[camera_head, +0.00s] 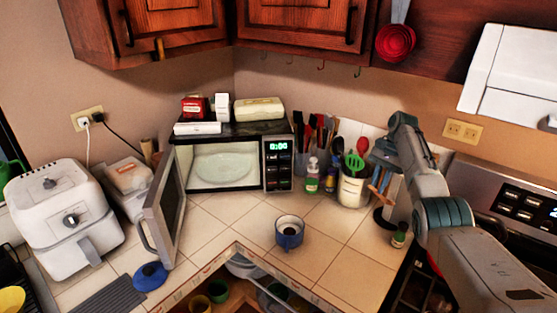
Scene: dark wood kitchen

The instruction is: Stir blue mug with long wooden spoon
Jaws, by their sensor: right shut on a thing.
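The blue mug (289,236) stands upright on the tiled counter, right of the inner corner edge. My right arm reaches in from the right. Its gripper (384,160) is over the counter beside the utensil crock, behind and to the right of the mug and apart from it. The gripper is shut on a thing. A thin wood-coloured piece, seemingly the long wooden spoon (378,192), shows just below it; most of it is hidden or too small to make out. My left gripper is not in view.
A white crock (352,190) with several utensils and a soap bottle (312,176) stand behind the mug. The microwave (278,165) has its door (163,215) open to the left. A blue lid (150,276) lies front left. Tiles around the mug are clear.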

